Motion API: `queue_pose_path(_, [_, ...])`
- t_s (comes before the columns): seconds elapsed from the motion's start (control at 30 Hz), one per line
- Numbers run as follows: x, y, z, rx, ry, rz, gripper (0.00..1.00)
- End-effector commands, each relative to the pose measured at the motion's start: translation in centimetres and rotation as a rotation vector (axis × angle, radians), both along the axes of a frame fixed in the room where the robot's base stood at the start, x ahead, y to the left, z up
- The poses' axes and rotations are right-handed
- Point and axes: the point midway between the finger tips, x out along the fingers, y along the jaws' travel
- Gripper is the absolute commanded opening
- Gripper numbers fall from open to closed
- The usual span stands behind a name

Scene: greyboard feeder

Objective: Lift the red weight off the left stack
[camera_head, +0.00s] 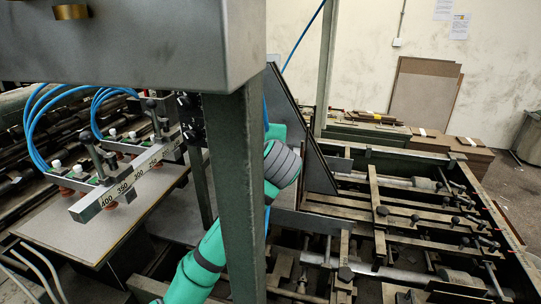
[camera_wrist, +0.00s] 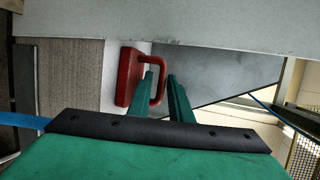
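The red weight (camera_wrist: 129,78), a block with a looped red handle, shows in the wrist view just left of and beyond my fingertips. My gripper (camera_wrist: 163,70) is open, with its two green fingers apart. The outer bar of the handle appears between the fingertips, with the left finger across the handle's opening. I cannot tell whether either finger touches it. The weight is against a pale strip beside a grey-brown ribbed surface (camera_wrist: 60,75), perhaps the stack. In the head view the weight and gripper are hidden; only my green arm shows behind a post.
A dark green post (camera_head: 236,190) and a large grey housing (camera_head: 130,45) block much of the head view. A suction-cup bar (camera_head: 130,180) with blue hoses hangs over a board (camera_head: 90,225) at left. Machine rails (camera_head: 400,215) fill the right. A grey beam (camera_wrist: 200,22) crosses the wrist view's top.

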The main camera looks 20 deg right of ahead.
Motion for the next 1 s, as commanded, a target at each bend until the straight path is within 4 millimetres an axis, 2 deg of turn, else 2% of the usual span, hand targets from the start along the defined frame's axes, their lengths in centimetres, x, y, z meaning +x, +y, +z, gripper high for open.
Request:
queue_pose_path(0.4, [4.4, -1.2, -1.5, 0.001, 0.002, 0.0, 0.19])
queue_pose_path(0.67, [4.7, -1.3, -1.6, 0.0, 0.0, -0.001, 0.19])
queue_pose_path(0.7, [4.7, -1.3, -1.5, 0.0, 0.0, -0.001, 0.16])
queue_pose_path(0.77, [4.7, -1.3, -1.5, 0.0, 0.0, -0.001, 0.02])
queue_pose_path(1.0, [4.7, -1.3, -1.6, 0.0, 0.001, -0.001, 0.0])
